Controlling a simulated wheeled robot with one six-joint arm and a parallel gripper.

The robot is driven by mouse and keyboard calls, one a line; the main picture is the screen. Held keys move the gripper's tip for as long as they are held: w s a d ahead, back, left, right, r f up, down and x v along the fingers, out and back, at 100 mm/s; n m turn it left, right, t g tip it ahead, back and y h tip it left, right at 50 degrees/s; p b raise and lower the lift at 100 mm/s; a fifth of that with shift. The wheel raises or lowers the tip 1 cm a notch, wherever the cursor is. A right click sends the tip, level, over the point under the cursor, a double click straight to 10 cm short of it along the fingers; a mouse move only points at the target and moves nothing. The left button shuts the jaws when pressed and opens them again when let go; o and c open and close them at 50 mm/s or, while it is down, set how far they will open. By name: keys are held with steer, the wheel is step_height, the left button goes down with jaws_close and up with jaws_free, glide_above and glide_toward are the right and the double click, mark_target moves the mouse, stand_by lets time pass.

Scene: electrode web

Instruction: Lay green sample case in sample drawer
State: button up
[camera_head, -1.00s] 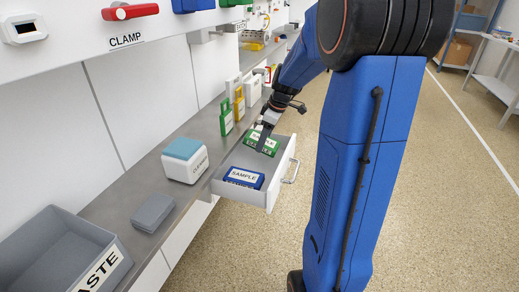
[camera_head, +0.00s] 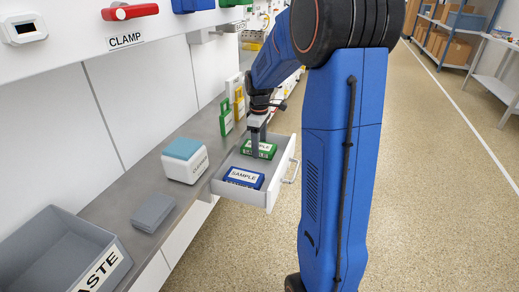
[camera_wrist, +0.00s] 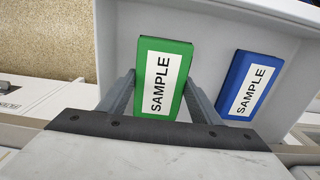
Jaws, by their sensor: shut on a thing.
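The green sample case (camera_head: 262,150), with a white SAMPLE label, is between the fingers of my gripper (camera_head: 258,145). In the wrist view the green case (camera_wrist: 164,78) has a finger against each side, and my gripper (camera_wrist: 163,95) is shut on it. The case is within the walls of the open sample drawer (camera_head: 281,178), in its far part. I cannot tell whether it touches the drawer floor. A blue sample case (camera_head: 243,178) lies in the near part, and it also shows in the wrist view (camera_wrist: 250,85), right of the green one with a gap between.
The drawer stands out from the grey counter (camera_head: 115,207). A white box with a blue top (camera_head: 185,160), a grey case (camera_head: 153,212) and a grey waste bin (camera_head: 62,255) line the counter. The floor (camera_head: 430,200) at right is clear.

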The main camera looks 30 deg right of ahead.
steer(key=shift+f, duration=0.85)
steer(key=shift+f, duration=0.1)
steer(key=o, duration=1.1)
step_height(320, 180, up, 12)
steer(key=s+a+r+m+t, duration=0.1)
steer(key=s+a+r+m, duration=0.1)
steer(key=s+a, duration=0.45)
steer(key=s+a+r+m+t, duration=0.15)
steer(key=s+a, duration=0.25)
steer(key=s, duration=0.5)
steer(key=s+a+f+m+t, duration=0.1)
steer(key=s+a+f+m, duration=0.1)
steer(key=s, duration=0.5)
steer(key=s+a+f+m+t, duration=0.1)
steer(key=s+a, duration=0.3)
steer(key=s, duration=0.4)
steer(key=shift+f+m, duration=0.55)
steer(key=shift+f, duration=0.1)
steer(key=shift+s, duration=0.1)
